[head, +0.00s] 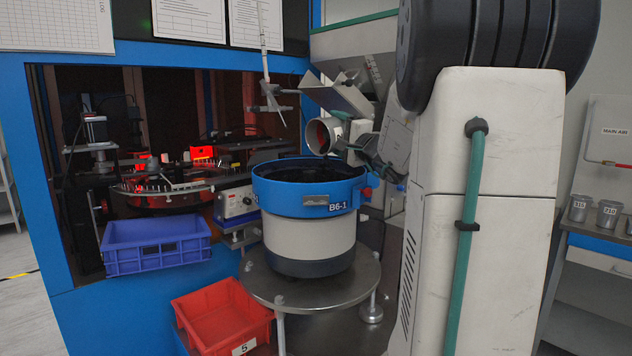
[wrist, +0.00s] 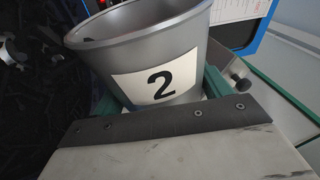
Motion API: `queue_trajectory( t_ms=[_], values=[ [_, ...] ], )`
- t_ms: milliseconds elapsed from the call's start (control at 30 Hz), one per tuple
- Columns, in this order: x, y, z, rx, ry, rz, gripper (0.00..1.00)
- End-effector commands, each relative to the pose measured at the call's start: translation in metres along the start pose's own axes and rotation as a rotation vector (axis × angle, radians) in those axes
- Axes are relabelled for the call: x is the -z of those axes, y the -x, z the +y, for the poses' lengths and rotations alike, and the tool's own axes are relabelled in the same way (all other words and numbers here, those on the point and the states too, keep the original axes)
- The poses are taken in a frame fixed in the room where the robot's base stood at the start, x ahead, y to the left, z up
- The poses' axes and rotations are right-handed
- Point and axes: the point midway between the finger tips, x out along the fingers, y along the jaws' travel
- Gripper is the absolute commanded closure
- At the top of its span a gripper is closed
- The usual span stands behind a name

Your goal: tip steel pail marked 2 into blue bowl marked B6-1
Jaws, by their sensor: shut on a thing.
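The steel pail marked 2 (head: 322,136) is in my gripper (head: 352,143), above the back rim of the blue bowl marked B6-1 (head: 300,200). The pail is tipped well over on its side, its mouth facing left. In the wrist view the pail (wrist: 190,65) shows its label, and the green jaws of my gripper (wrist: 160,92) are shut around it. Part of its dark inside shows; I cannot tell how much it holds. The bowl's inside is dark in the head view. Small dark metal parts (wrist: 35,110) lie below the pail in the wrist view.
The bowl stands on a round steel table (head: 300,285). A red bin marked 5 (head: 222,315) is below at the front, and a blue-violet bin (head: 157,246) hangs at the left. A sorter disc (head: 160,195) is behind. More pails (head: 608,214) stand on a right-hand bench.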

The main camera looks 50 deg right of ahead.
Motion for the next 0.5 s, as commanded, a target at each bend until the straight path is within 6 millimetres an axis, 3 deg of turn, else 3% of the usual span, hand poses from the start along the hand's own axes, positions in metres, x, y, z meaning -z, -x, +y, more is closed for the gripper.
queue_trajectory(
  t_ms=[500],
  values=[
    [-0.0032,-0.0001,-0.003,0.01,0.056,-0.012,0.78]
  ],
)
